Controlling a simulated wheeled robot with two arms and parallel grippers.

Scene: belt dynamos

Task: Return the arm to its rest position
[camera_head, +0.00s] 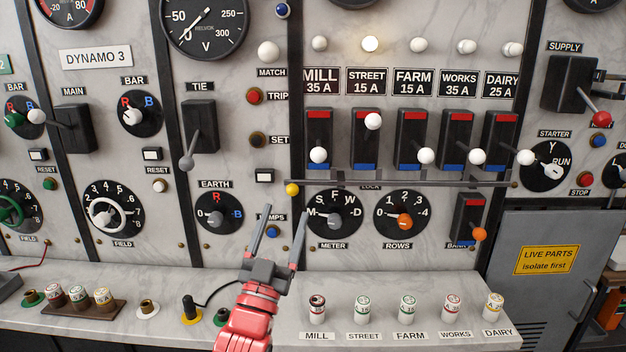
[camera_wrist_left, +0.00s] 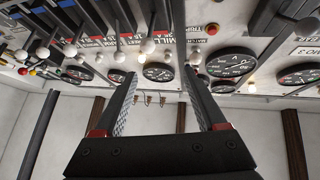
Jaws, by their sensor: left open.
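My left gripper (camera_head: 285,228) is open and empty in the head view, with its fingers pointing up in front of the switchboard, below the yellow knob (camera_head: 292,189) at the left end of the lock bar. The gap between its fingers also shows empty in the left wrist view (camera_wrist_left: 160,85), where the panel's gauges and knobs appear beyond it. The red forearm link of my left arm (camera_head: 247,315) comes up from the bottom of the head view, over the front ledge. My right gripper is in neither view.
The pale ledge (camera_head: 400,285) carries labelled fuses, such as the MILL one (camera_head: 317,304). A black plug (camera_head: 190,308) with a cable stands left of my arm. Levers such as the TIE handle (camera_head: 187,162) stick out. A grey cabinet (camera_head: 545,275) stands at right.

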